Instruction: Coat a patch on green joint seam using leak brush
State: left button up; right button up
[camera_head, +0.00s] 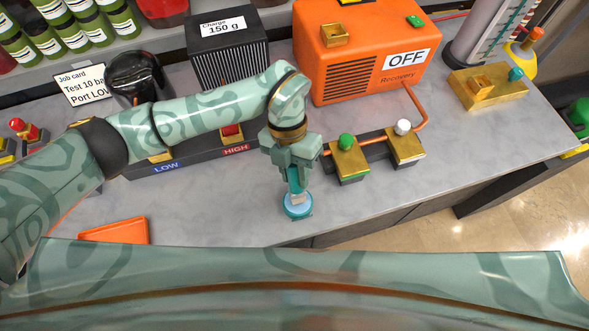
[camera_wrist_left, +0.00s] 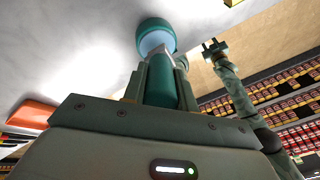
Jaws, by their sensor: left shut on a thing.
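My left gripper (camera_head: 293,172) points down near the front edge of the bench, shut on the teal handle of the leak brush (camera_head: 295,185). The brush's pale tip is at the mouth of a small teal pot (camera_head: 298,212) with light blue inside; I cannot tell how deep it reaches. In the left wrist view the brush handle (camera_wrist_left: 161,80) is between the fingers, and the pot (camera_wrist_left: 155,36) is beyond them. The green-capped brass joint (camera_head: 348,158) is right of the gripper, apart from it. My right gripper (camera_wrist_left: 213,47) shows in the left wrist view, fingers apart and empty.
A white-capped brass joint (camera_head: 404,145) and copper pipe sit right of the green one. The orange recovery machine (camera_head: 365,50) reads OFF behind. The LOW/HIGH manifold (camera_head: 195,163) is under my left arm. An orange tray (camera_head: 115,231) lies front left.

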aim_at(295, 166)
pick_arm(q)
jog(key=shift+f+b, duration=0.3)
jog(key=shift+f, duration=0.15)
dwell(0.6)
jog(key=shift+f, duration=0.1)
dwell(0.9)
notch_tip(295, 166, up, 7)
jog(key=p, duration=0.6)
dwell(0.9)
